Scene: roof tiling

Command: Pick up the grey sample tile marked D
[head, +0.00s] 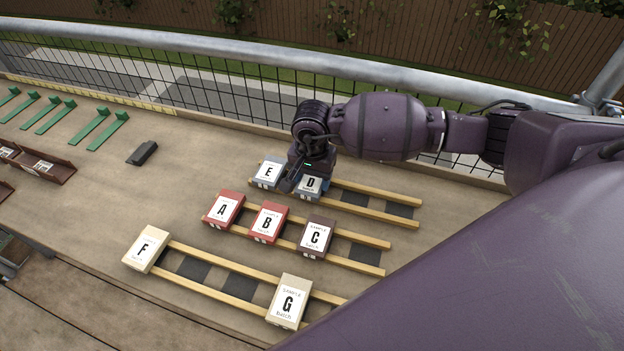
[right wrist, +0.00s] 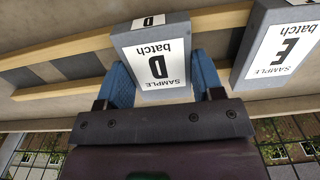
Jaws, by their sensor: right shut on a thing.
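The grey sample tile marked D (head: 312,186) sits at the back wooden rack, right of the grey tile marked E (head: 269,172). My right gripper (head: 301,180) is over tile D, and its arm comes in from the right. In the right wrist view, the blue fingers of my right gripper (right wrist: 164,84) are on either side of tile D (right wrist: 152,52), shut on it. Tile E (right wrist: 280,45) is close beside it there. I cannot tell whether D is lifted off the rails. My left gripper is not in view.
Red tiles A (head: 223,209) and B (head: 268,222) and brown tile C (head: 316,238) lie on the middle rack. Cream tiles F (head: 147,249) and G (head: 289,301) lie on the front rack. A dark block (head: 142,153) and green pieces (head: 108,129) lie left. A mesh railing (head: 230,100) runs behind.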

